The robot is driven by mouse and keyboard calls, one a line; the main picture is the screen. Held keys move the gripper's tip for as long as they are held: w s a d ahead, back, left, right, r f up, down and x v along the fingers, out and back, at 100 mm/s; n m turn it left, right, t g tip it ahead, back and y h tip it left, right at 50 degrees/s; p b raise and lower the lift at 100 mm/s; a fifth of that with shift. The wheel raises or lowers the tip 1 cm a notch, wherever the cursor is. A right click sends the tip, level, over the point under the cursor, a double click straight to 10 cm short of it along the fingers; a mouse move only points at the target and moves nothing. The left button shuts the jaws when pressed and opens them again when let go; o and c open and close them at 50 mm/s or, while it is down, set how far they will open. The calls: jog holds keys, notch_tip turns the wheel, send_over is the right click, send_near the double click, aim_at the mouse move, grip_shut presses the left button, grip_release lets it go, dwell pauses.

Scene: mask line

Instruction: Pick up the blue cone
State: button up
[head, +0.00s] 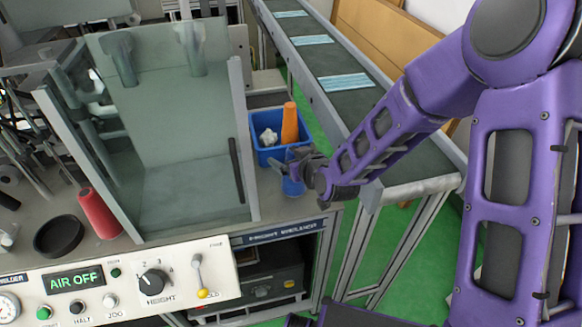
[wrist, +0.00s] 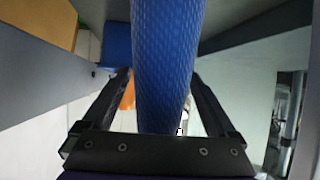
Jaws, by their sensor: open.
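The blue cone (head: 292,186) stands on the bench edge just in front of the blue bin, partly hidden by my gripper in the head view. In the wrist view the blue cone (wrist: 166,60) is large, with a textured surface, and lies between the two fingers. My gripper (head: 290,168) is open around the cone; in the wrist view its fingers (wrist: 161,78) flank it on both sides. A gap shows at the left finger; contact on the right cannot be told.
The blue bin (head: 257,125) behind holds an orange cone (head: 290,124) and a white crumpled item (head: 268,137). A clear-walled machine (head: 190,190) stands close on the left, a conveyor (head: 347,105) with masks on the right.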

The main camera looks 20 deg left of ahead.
jog(key=shift+w+a+f, duration=0.1)
grip_shut()
dwell(0.6)
